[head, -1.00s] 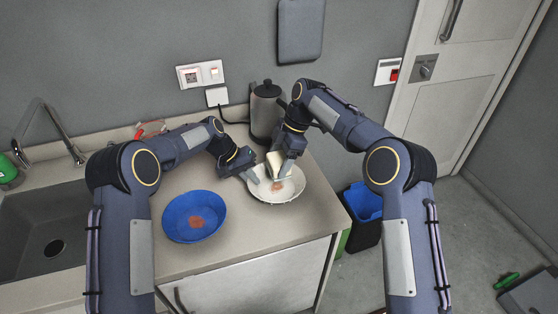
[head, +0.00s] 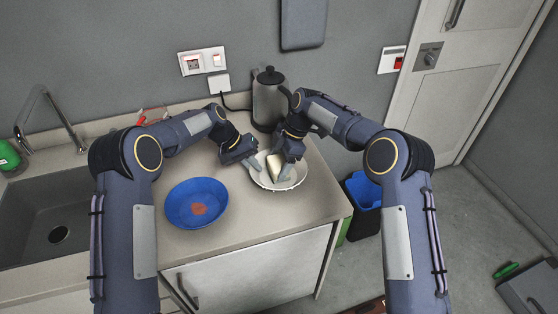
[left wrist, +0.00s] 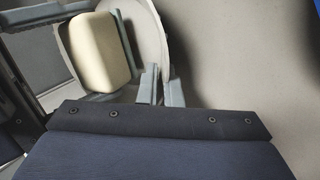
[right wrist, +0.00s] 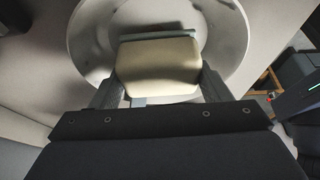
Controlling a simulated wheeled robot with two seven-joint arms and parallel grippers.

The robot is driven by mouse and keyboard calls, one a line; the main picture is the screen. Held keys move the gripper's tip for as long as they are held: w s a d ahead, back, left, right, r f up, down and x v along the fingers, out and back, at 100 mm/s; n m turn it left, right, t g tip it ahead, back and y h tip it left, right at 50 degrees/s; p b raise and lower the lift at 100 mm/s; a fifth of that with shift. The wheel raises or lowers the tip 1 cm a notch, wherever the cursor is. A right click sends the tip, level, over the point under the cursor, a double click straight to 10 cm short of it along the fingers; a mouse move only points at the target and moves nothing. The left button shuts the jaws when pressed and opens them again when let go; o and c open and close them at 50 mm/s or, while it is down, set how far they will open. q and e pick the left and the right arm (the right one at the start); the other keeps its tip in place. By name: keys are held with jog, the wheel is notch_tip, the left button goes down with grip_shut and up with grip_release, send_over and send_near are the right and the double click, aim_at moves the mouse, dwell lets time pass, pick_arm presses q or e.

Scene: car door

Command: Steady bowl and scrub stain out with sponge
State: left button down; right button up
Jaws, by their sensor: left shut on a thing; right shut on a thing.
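The white bowl (head: 296,184) stands on the counter at its right end; its rim (left wrist: 163,45) also shows in the left wrist view. My left gripper (head: 256,165) is shut on the bowl's left rim. My right gripper (head: 284,170) is shut on the cream sponge (head: 274,166) and holds it inside the bowl. The sponge (right wrist: 160,68) lies between the fingers in the right wrist view. The sponge and fingers cover much of the bowl's inside, and I cannot make out a stain there. A blue bowl (head: 178,202) with a reddish-brown stain (head: 199,209) stands to the left.
A kettle (head: 269,100) stands close behind the white bowl. A sink (head: 50,205) with a tap is at the left. The counter (head: 250,228) is clear in front of the bowls.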

jog(key=shift+f, duration=0.65)
dwell(0.7)
jog(key=shift+s+d, duration=0.1)
jog(key=shift+s, duration=0.2)
jog(key=shift+w, duration=0.1)
jog(key=shift+w+a, duration=0.25)
jog(key=shift+w, duration=0.25)
jog(key=shift+s+d, duration=0.25)
jog(key=shift+s, duration=0.4)
jog(key=shift+w+a, duration=0.2)
jog(key=shift+w, duration=0.45)
jog(key=shift+s, duration=0.1)
